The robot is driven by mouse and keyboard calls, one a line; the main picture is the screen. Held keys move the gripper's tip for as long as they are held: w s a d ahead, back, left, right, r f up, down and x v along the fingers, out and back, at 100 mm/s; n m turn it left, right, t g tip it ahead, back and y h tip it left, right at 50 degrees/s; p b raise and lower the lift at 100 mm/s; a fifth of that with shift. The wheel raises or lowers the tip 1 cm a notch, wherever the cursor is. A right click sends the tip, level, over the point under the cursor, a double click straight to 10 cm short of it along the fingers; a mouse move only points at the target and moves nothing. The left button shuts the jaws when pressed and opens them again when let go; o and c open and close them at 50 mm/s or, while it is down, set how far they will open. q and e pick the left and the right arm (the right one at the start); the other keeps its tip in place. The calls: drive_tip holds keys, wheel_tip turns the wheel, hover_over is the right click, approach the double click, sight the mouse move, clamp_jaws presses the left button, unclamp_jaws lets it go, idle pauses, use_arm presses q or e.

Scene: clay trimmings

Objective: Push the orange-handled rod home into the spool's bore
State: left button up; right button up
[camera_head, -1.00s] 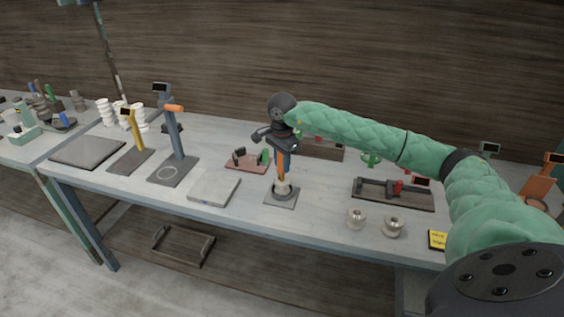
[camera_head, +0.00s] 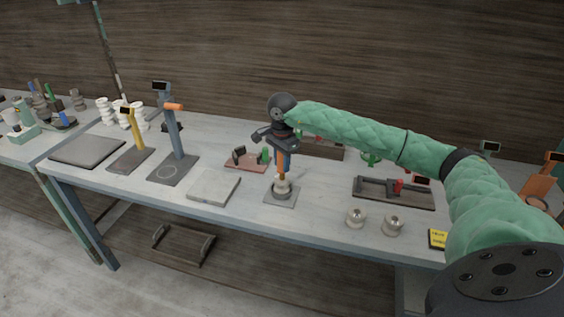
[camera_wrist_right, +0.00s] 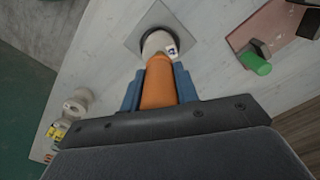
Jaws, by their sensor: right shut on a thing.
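My right gripper (camera_head: 283,166) points down and is shut on the orange handle of the rod (camera_head: 281,178). In the right wrist view, the orange handle (camera_wrist_right: 158,84) lies between the blue fingers of my right gripper (camera_wrist_right: 158,88). Below it the pale spool (camera_head: 282,187) stands on a grey square plate (camera_head: 272,199). The spool (camera_wrist_right: 156,42) also shows in the right wrist view, just beyond the handle's end. How deep the rod sits in the bore is hidden. My left gripper is not in view.
A reddish fixture with a green knob (camera_head: 247,162) is behind left, and a dark fixture with a red part (camera_head: 394,193) is to the right. A pale flat slab (camera_head: 214,186) lies left of the plate.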

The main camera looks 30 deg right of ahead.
drive_tip(key=shift+f+b, duration=1.15)
drive_tip(key=shift+b, duration=2.1)
idle(4.8)
